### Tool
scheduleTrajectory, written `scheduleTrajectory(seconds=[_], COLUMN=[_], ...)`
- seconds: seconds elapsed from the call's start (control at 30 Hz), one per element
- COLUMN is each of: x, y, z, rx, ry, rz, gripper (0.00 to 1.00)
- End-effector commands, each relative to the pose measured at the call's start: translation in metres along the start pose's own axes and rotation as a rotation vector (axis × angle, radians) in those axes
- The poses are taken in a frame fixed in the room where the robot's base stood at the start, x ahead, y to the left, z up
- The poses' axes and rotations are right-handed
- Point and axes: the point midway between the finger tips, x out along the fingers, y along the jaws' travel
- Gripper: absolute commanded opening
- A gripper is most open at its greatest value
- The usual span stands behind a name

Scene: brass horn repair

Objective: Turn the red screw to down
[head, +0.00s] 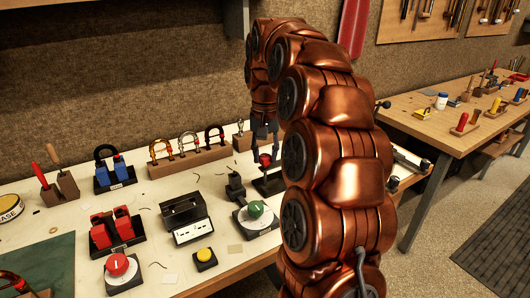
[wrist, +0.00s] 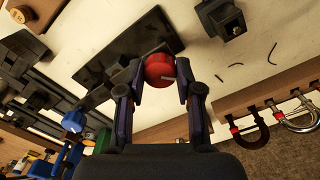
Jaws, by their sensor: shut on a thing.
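The red screw (head: 265,158) has a round red head and stands on a black stand (head: 268,183) on the workbench, just left of my arm. In the wrist view the red head (wrist: 158,66) sits between my two fingertips, with a light mark on its face pointing right. My gripper (wrist: 160,78) is shut on it, one finger on each side. In the head view my gripper (head: 264,135) comes down from above onto the screw. My fingers hide the sides of the head.
A green knob (head: 256,208) on a plate and a black lever device (head: 236,187) stand close by. A red knob (head: 117,265), a yellow button (head: 205,255) and a black box (head: 187,221) are nearer. Horseshoe clamps (head: 188,146) stand in a wooden rack behind.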

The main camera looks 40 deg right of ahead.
Motion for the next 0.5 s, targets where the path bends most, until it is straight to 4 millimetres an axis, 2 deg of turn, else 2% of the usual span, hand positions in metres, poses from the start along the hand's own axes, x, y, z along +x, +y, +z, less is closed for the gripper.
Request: scheduleTrajectory(seconds=[0.5], x=[-0.0018], y=[0.0001], z=[0.0002], rx=[-0.491], ry=[0.0], rz=[-0.001], gripper=[0.0])
